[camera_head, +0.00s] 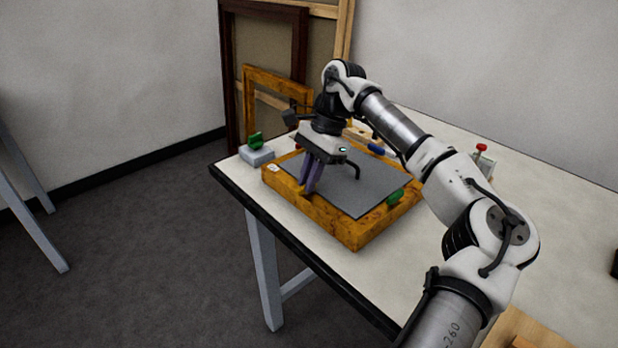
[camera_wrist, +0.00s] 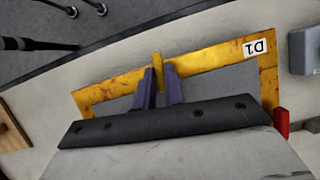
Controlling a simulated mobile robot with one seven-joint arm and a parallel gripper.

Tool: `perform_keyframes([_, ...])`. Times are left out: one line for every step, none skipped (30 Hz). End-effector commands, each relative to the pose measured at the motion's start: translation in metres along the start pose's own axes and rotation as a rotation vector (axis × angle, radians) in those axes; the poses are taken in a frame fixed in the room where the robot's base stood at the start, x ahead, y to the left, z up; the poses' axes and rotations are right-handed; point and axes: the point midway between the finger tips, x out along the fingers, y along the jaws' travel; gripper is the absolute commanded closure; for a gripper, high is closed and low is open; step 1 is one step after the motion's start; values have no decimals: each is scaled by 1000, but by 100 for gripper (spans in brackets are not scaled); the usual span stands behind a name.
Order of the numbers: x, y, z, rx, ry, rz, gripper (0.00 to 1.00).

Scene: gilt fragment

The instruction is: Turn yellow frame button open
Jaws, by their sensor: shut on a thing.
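The gilt frame (camera_head: 355,236) lies flat on the table with a grey backing panel (camera_head: 365,190) inside it. My gripper (camera_head: 308,182) points down at the frame's near left side. In the wrist view its two purple fingers (camera_wrist: 163,72) are shut on the small yellow frame button (camera_wrist: 157,58), which shows between the fingertips at the frame's rail. In the head view the fingers mostly hide this button. A green button (camera_head: 395,197) sits on the frame's right side. A blue one (camera_head: 375,149) is at the far side. A red one (camera_wrist: 282,122) shows in the wrist view.
A grey block with a green top (camera_head: 256,155) stands left of the frame, near the table edge. A small red-topped item (camera_head: 482,149) stands at the right. Empty frames (camera_head: 262,85) lean against the wall behind. The table's right part (camera_head: 550,200) is mostly clear.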

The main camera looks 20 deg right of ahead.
Motion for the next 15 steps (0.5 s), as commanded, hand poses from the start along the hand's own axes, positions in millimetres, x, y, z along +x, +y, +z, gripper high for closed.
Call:
perform_keyframes([2, 1, -1, 26, 0, -13, 100])
perform_keyframes([2, 1, -1, 46, 0, -22, 100])
perform_keyframes([2, 1, -1, 73, 0, -33, 100])
perform_keyframes([2, 1, -1, 96, 0, -42, 100])
perform_keyframes([2, 2, -2, 120, 0, -52, 100])
perform_keyframes([2, 2, -2, 153, 0, -66, 100])
perform_keyframes([3, 2, -2, 177, 0, -77, 100])
perform_keyframes([3, 2, -1, 203, 0, -87, 100])
perform_keyframes([3, 3, -2, 239, 0, -102, 100])
perform_keyframes([3, 3, -2, 266, 1, -113, 100])
perform_keyframes([3, 4, -2, 292, 1, -124, 100])
perform_keyframes([3, 4, -1, 328, 1, -138, 100])
perform_keyframes([3, 4, -1, 354, 0, -149, 100])
perform_keyframes([3, 4, -1, 380, 0, -160, 100])
perform_keyframes([4, 4, -1, 414, 1, -175, 100])
